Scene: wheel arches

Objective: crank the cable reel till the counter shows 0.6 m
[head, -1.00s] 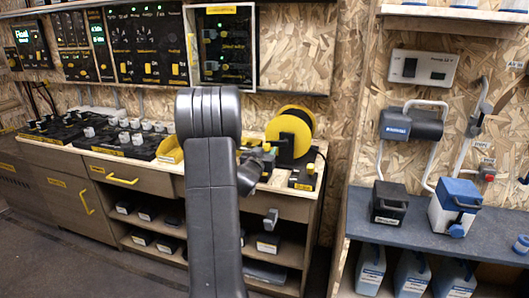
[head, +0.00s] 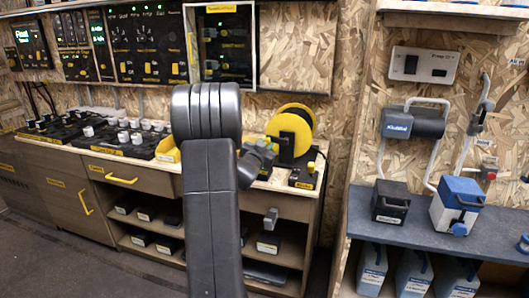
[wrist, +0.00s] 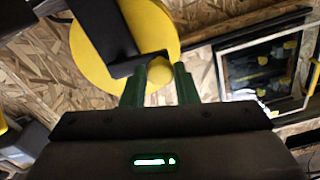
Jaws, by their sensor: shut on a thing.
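The cable reel (head: 290,132), with yellow discs and a black stand, sits at the right end of the long bench. It also shows in the wrist view (wrist: 155,28), with a black crank arm across the yellow disc. My gripper (head: 266,150) is at the reel's front left. In the wrist view, my gripper's green fingers (wrist: 159,80) are shut on the round yellow crank knob (wrist: 159,69), one on each side. My arm hides part of the bench left of the reel. I cannot make out a reading of the counter in these frames.
A yellow bin (head: 168,151) and black panels with knobs (head: 120,138) lie to the left. A framed switch panel (head: 222,45) hangs above. A blue-topped side bench (head: 420,232) is at the right.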

